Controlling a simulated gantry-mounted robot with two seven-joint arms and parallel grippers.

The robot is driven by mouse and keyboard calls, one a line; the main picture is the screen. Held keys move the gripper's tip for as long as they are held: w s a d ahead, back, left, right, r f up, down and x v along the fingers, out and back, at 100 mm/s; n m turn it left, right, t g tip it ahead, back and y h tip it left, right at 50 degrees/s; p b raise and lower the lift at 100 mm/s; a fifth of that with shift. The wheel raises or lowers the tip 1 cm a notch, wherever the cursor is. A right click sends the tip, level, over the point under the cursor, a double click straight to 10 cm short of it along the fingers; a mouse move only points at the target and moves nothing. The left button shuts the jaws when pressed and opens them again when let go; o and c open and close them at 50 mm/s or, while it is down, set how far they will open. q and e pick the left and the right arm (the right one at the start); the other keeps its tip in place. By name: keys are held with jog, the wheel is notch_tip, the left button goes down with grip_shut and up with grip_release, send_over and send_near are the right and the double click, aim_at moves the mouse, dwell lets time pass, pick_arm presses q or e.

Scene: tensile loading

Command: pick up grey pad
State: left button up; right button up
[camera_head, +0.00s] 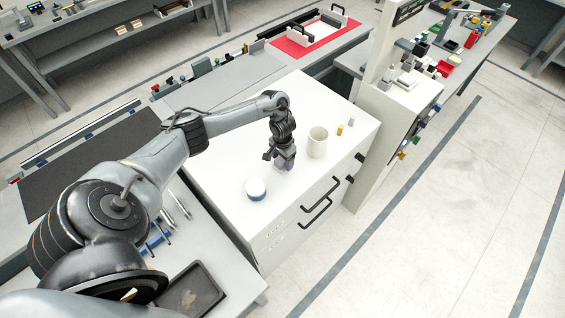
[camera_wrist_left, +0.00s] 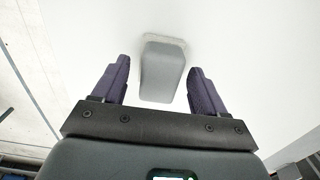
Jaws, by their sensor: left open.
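The grey pad (camera_wrist_left: 161,72) shows in the left wrist view as a small grey block with rounded edges on a white surface. My left gripper (camera_wrist_left: 159,78) is open, with one purple-grey finger on each side of the pad. Gaps show between the fingers and the pad. In the head view my left gripper (camera_head: 283,163) points down close above the white cabinet top (camera_head: 225,165). The pad is hard to make out there, as the gripper covers that spot. My right gripper is in neither view.
A cream cup (camera_head: 318,142) stands right of my left gripper. A small yellow piece (camera_head: 339,130) and a small grey piece (camera_head: 351,122) are beyond it. A round white-and-blue container (camera_head: 256,189) stands nearer the front edge. A tall machine column (camera_head: 372,120) borders the cabinet's right side.

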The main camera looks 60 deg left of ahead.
pick_arm(q)
jog(key=c, duration=1.1)
jog(key=shift+r, duration=0.15)
jog(key=shift+r, duration=0.5)
jog(key=r, duration=0.2)
jog(key=w+d+r, duration=0.1)
jog(key=r, duration=0.1)
jog(key=shift+p, duration=0.4)
jog(key=shift+w+d+r+p, duration=0.55)
jog(key=shift+w+d+r, duration=0.45)
jog(key=shift+d, duration=0.4)
jog(key=shift+w+d+r+p, duration=0.6)
jog(key=shift+w+d+r, duration=0.35)
jog(key=shift+d, duration=0.45)
jog(key=shift+w+d+r+p, duration=0.55)
jog(key=shift+w+d+r, duration=0.45)
jog(key=shift+d, duration=0.4)
jog(key=shift+f, duration=0.1)
